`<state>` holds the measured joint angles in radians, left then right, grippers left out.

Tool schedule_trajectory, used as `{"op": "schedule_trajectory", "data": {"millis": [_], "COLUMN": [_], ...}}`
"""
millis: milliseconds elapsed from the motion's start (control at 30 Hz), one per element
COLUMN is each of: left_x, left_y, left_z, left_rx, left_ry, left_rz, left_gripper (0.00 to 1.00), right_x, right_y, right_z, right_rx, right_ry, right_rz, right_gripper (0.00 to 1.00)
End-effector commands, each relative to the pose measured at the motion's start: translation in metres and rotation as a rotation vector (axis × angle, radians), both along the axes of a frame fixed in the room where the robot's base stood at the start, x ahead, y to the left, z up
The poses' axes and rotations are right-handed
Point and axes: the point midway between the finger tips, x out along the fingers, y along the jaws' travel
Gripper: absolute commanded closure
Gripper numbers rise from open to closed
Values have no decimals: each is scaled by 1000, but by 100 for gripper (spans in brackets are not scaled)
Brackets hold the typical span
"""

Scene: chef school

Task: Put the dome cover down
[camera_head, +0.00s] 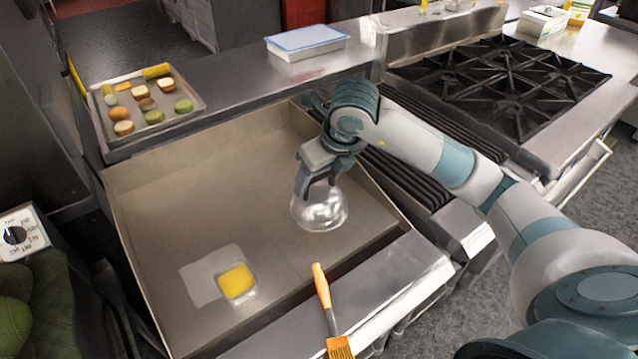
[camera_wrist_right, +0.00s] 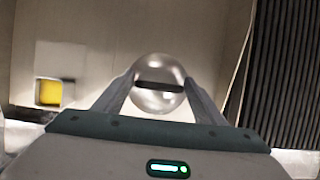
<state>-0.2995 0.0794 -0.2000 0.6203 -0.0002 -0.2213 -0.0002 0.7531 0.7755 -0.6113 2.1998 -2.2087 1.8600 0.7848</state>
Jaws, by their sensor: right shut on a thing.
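The dome cover (camera_head: 320,212) is a clear, shiny dome over the right part of a wide metal pan. My right gripper (camera_head: 317,188) is above it and shut on its top. In the right wrist view the dome cover (camera_wrist_right: 158,101) sits between the two fingers (camera_wrist_right: 158,87), with a dark bar-like handle across its top. I cannot tell whether its rim touches the pan floor. My left gripper is not in view.
The pan (camera_head: 200,190) has raised walls and holds a small dish with yellow contents (camera_head: 237,283). An orange-handled brush (camera_head: 322,290) lies at the front edge. A tray of pastries (camera_head: 198,101) stands behind left. A stove (camera_head: 500,80) is at right. The pan's left side is clear.

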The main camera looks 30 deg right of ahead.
Motion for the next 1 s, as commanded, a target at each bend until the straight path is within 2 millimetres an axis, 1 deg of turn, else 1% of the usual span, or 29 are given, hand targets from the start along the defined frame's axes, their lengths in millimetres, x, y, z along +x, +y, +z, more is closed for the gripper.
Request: {"op": "schedule_trajectory", "data": {"millis": [33,100,267,567,1000], "left_x": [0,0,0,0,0], "left_y": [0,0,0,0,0], "left_z": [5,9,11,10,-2], "left_rx": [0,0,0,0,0], "left_ry": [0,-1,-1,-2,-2], "left_rz": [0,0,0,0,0], "left_gripper": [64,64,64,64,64], "right_x": [-1,-1,0,0,0], "right_y": [0,0,0,0,0], "right_z": [-5,-12,-24,-25,-34], "right_rx": [0,-1,0,0,0], "right_ry": [4,4,1,-1,-2], "right_rz": [0,0,0,0,0], "right_gripper": [80,80,80,80,80]}}
